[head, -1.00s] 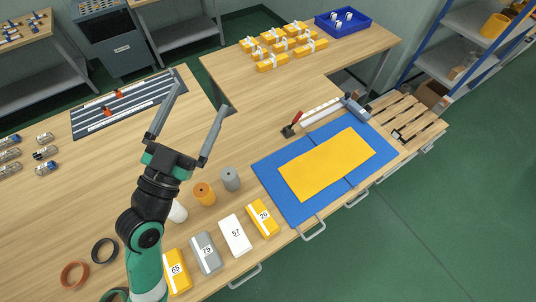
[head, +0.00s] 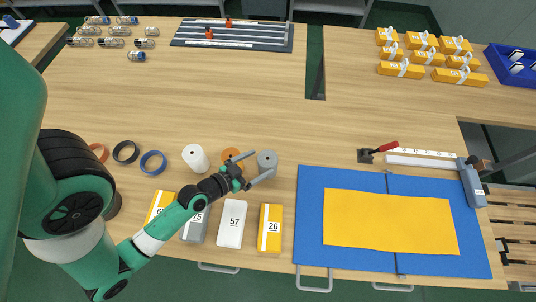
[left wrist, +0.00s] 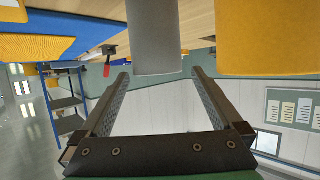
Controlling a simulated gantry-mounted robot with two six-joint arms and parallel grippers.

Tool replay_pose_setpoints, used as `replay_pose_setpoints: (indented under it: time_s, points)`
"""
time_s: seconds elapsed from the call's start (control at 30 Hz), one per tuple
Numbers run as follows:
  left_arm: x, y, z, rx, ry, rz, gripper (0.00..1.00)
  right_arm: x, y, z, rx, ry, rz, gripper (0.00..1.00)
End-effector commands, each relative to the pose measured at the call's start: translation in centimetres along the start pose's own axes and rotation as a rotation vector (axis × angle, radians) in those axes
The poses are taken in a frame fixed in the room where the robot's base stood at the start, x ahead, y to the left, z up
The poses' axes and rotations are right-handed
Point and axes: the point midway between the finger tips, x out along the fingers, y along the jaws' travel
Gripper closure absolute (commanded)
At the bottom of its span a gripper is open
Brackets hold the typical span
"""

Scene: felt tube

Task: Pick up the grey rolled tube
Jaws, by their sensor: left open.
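The grey rolled tube (head: 268,158) stands upright on the wooden table, left of the blue mat. My left gripper (head: 264,163) is open and low, pointing at the tube from the left. In the left wrist view the grey tube (left wrist: 154,40) lies centred between the lines of the two fingers (left wrist: 159,72), near the fingertips. I cannot tell whether the tips have passed its sides. An orange tube (head: 232,158) stands just left of the grey one, partly hidden by a finger. It shows large at the right in the left wrist view (left wrist: 270,40). My right gripper is not in view.
A white roll (head: 195,158) stands further left. Numbered boxes, among them a white one (head: 231,223) and a yellow one (head: 270,229), lie along the front edge. The blue mat (head: 310,215) with a yellow sheet (head: 390,221) is at the right. The table behind the tube is clear.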

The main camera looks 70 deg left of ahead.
Motion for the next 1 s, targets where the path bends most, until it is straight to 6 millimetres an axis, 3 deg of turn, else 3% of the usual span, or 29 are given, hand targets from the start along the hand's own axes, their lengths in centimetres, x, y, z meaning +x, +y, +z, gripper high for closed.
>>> replay_pose_setpoints:
  time_s: [0.1, 0.37, 0.6, 0.87, 1.0]
  points:
    - [1.8, 0.0, -0.1, 0.001, 0.001, 0.001, 0.0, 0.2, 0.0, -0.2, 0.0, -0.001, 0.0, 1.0]
    - [3.2, 0.1, -0.1, 0.002, 0.001, 0.002, 0.0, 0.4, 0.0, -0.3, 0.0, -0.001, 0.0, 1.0]
    - [7.1, 0.3, 0.1, 0.001, 0.001, 0.001, 0.0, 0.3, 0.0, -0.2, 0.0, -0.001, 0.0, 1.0]
    - [7.5, 0.3, 0.0, 0.0, 0.0, 0.0, 0.0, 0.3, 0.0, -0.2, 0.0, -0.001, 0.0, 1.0]
    - [7.5, 0.3, 0.0, 0.0, 0.0, 0.0, 0.23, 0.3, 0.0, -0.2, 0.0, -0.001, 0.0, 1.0]
